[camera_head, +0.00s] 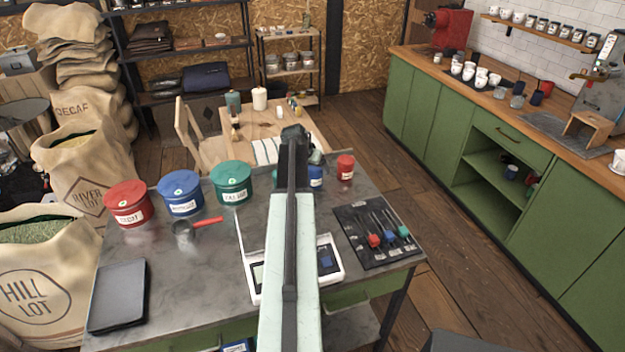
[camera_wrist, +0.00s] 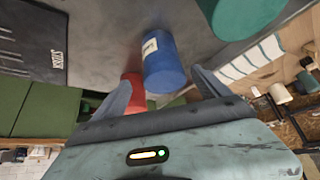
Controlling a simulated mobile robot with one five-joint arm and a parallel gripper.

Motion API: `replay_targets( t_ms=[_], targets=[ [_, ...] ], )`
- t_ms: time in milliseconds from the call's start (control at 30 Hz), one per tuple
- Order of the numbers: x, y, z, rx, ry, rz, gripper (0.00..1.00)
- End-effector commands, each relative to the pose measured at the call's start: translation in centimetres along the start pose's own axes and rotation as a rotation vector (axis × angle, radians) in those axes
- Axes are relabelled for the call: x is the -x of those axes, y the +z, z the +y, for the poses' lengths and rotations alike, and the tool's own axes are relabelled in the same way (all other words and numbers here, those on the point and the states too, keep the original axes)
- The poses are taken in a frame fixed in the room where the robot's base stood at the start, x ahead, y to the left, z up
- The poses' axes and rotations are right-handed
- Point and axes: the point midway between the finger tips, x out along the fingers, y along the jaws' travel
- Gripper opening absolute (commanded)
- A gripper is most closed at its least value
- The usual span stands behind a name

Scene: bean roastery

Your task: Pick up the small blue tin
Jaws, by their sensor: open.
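The small blue tin (camera_head: 316,180) stands on the grey metal worktable, just right of my gripper (camera_head: 296,142), which partly hides it in the head view. In the wrist view the blue tin (camera_wrist: 164,62), with a white label, appears ahead between the two spread fingers of my gripper (camera_wrist: 161,78). The fingers are open and nothing is held. Whether they touch the tin is unclear. A small red tin (camera_head: 345,168) stands to its right; it also shows in the wrist view (camera_wrist: 133,92). A small green tin (camera_wrist: 245,14) is close on the other side, mostly hidden in the head view.
Large red (camera_head: 129,204), blue (camera_head: 180,193) and green (camera_head: 232,182) canisters stand at the table's left, near a red-handled scoop (camera_head: 186,229). A white scale (camera_head: 329,262) lies under my arm. A dark tool mat (camera_head: 375,236) lies right. A wooden table (camera_head: 262,128) stands behind.

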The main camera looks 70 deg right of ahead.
Motion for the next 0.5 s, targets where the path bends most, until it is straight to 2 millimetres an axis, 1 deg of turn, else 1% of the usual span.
replay_targets(
  t_ms=[200,367,467,500],
  targets=[
    [-2.6,0.3,-0.3,0.002,-0.001,0.0,0.86],
    [-2.8,0.1,-0.3,0.003,-0.002,0.0,0.86],
    [-4.2,0.3,-0.6,0.003,-0.002,0.0,0.86],
    [-4.9,0.4,-0.7,0.003,-0.002,0.0,0.86]
  ],
)
